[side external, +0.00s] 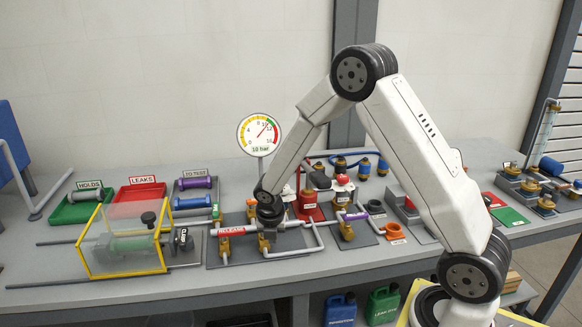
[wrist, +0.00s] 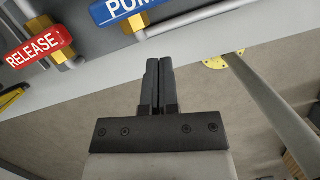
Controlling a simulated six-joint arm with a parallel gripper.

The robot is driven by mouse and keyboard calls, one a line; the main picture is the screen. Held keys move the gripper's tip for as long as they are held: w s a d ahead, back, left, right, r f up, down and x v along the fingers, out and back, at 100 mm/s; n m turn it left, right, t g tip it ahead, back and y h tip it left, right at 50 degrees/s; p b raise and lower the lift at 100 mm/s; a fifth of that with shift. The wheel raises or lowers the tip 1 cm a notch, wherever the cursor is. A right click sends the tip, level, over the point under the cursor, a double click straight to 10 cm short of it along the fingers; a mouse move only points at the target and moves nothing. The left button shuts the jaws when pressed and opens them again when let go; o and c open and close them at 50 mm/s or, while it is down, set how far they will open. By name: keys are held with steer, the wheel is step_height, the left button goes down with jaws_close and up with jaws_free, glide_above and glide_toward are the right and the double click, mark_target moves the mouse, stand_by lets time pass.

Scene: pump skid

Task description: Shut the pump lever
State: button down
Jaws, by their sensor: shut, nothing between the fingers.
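The blue pump lever (wrist: 118,10) shows in the wrist view at the top edge, cut off by the frame, with a brass valve stem (wrist: 138,26) under it. My gripper (wrist: 159,62) is shut and empty, its dark fingertips just below and right of that stem in the picture. A gap shows between fingertips and lever in this view; their depth apart is hard to tell. In the side external view my wrist (side external: 268,208) is over the front pipework, and the pump lever and fingers cannot be made out there.
The red release lever (wrist: 38,46) is left of the pump lever; it also shows in the side view (side external: 231,230). A gauge (side external: 260,133) stands behind my wrist. A yellow-framed clear guard (side external: 128,270) stands left. The bench's front edge (side external: 330,276) is close, with floor beyond it.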

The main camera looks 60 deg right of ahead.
steer(key=v, duration=1)
steer(key=shift+s, duration=0.3)
steer(key=s+a+m+y, duration=0.1)
steer(key=s+a+m, duration=0.2)
steer(key=m, duration=0.9)
steer(key=s+a+f+m+t+y, duration=0.1)
steer(key=s+a+m, duration=0.3)
steer(key=s+m, duration=0.6)
steer(key=shift+s+m, duration=0.2)
steer(key=shift+m, duration=1)
steer(key=shift+f, duration=0.1)
